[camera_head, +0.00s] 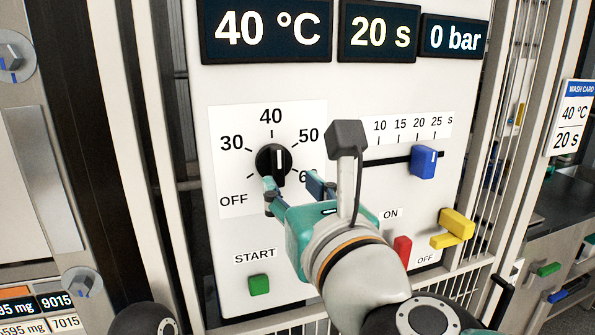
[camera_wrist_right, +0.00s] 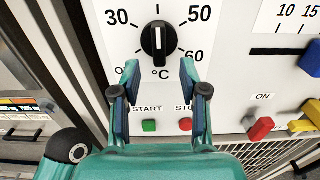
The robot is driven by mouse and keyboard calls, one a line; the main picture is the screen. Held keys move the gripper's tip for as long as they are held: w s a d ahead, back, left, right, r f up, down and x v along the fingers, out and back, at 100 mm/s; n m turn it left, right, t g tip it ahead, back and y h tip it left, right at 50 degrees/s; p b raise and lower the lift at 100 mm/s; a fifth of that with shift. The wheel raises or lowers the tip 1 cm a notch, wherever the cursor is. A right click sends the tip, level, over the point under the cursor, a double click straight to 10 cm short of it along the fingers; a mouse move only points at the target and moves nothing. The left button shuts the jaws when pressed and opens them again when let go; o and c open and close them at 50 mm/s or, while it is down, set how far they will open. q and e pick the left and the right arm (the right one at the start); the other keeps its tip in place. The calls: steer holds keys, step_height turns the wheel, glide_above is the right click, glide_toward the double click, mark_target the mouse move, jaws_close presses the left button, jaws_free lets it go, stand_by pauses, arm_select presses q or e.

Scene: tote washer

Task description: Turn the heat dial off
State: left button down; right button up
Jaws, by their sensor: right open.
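The heat dial (camera_head: 272,162) is a round black knob with a white pointer line on the white panel. Its scale runs from OFF at lower left through 30, 40 and 50 to 60, and the pointer stands upright towards 40. The dial also shows in the right wrist view (camera_wrist_right: 159,42). My right gripper (camera_head: 292,184) is open and empty in front of the panel, its fingertips just below the dial. In the wrist view its two fingers (camera_wrist_right: 159,74) stand apart below the knob, to either side of it. My left gripper is not in view.
Displays above read 40 °C (camera_head: 267,28), 20 s (camera_head: 380,32) and 0 bar (camera_head: 455,37). Nearby are a blue slider (camera_head: 424,163), a green START button (camera_head: 258,284), a red STOP button (camera_wrist_right: 185,124), a red lever (camera_head: 402,248) and a yellow handle (camera_head: 454,228).

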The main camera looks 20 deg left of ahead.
mark_target(281, 170)
steer(key=shift+p+x, duration=0.3)
steer(key=shift+x, duration=2.45)
jaws_close()
